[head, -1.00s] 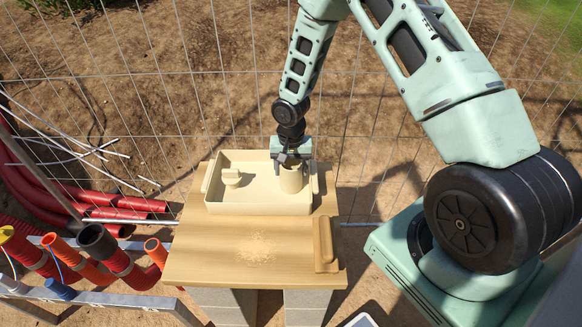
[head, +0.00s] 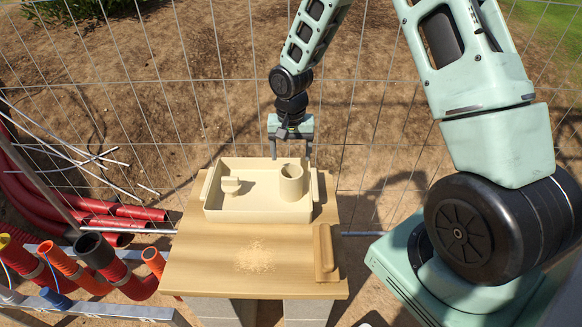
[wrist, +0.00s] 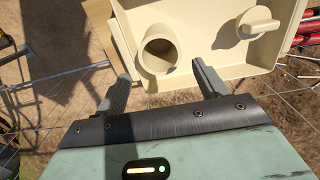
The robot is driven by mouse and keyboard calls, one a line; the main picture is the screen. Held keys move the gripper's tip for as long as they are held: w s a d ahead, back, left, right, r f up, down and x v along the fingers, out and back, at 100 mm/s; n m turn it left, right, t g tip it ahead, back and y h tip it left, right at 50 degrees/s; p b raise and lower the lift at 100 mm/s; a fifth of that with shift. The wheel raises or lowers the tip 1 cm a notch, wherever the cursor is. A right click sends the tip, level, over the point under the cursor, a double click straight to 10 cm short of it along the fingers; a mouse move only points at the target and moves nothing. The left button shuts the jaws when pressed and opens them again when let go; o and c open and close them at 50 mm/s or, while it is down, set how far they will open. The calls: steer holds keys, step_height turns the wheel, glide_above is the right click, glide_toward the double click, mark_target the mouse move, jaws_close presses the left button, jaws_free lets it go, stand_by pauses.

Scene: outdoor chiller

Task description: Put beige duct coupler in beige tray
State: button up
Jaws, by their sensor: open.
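The beige duct coupler (head: 291,184), a short open cylinder, stands upright inside the beige tray (head: 257,209), near its right end. It also shows in the wrist view (wrist: 160,52), with its open top facing the camera. The tray (wrist: 221,76) sits on the wooden board. My gripper (head: 290,150) is open and empty, above and behind the coupler at the tray's far side. In the wrist view its two fingers (wrist: 160,80) are spread apart and do not touch the coupler.
A beige knobbed piece (head: 230,186) is in the tray's left part. A wooden float (head: 326,252) lies on the board (head: 205,262) at right, and sawdust (head: 257,255) lies in front. A wire fence (head: 160,110) stands behind. Red pipes (head: 125,214) lie at left.

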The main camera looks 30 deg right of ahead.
steer(key=s+a+r+n, duration=0.7)
steer(key=s+a+r, duration=0.3)
steer(key=a+r, duration=0.3)
steer(key=s+a+r+n, duration=0.2)
steer(key=s+a+n, duration=0.1)
steer(key=s, duration=0.5)
steer(key=s+a+r+n, duration=0.1)
steer(key=s+a+n, duration=0.3)
steer(key=s, duration=0.5)
steer(key=shift+s+a+r+n+y, duration=0.15)
steer(key=shift+s+r+n+y, duration=0.1)
steer(key=shift+r+n+y, duration=0.1)
